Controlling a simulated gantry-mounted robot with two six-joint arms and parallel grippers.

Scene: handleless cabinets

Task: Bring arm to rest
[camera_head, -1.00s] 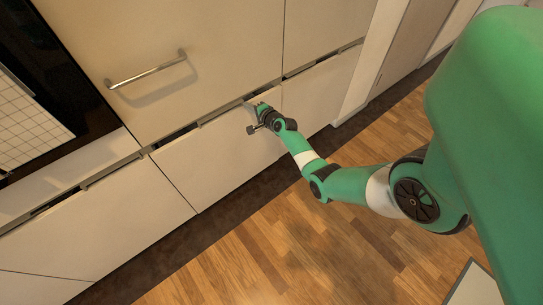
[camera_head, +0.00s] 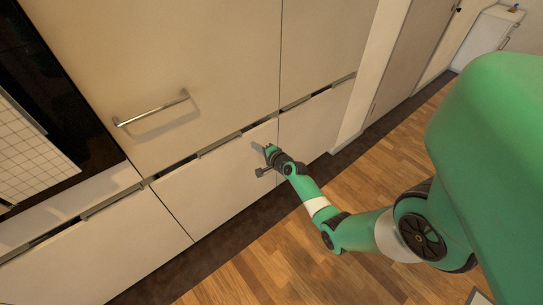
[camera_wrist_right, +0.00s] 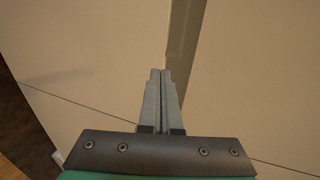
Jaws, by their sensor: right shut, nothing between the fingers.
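My right arm (camera_head: 330,217) reaches in from the right in the head view. Its gripper (camera_head: 268,149) is in front of the cream lower drawer front (camera_head: 215,185), close to its upper right part. In the right wrist view the two grey fingers (camera_wrist_right: 161,72) lie together with nothing between them. Cream panel surface fills the space ahead of them. Whether the fingertips touch the panel cannot be told. My left gripper is not in view.
A cream upper door with a metal bar handle (camera_head: 152,110) is above the drawers. Dark gaps with grip strips (camera_head: 220,145) run between doors and drawers. A dark oven-like front (camera_head: 50,130) is at left. The wooden floor (camera_head: 375,170) is clear at right.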

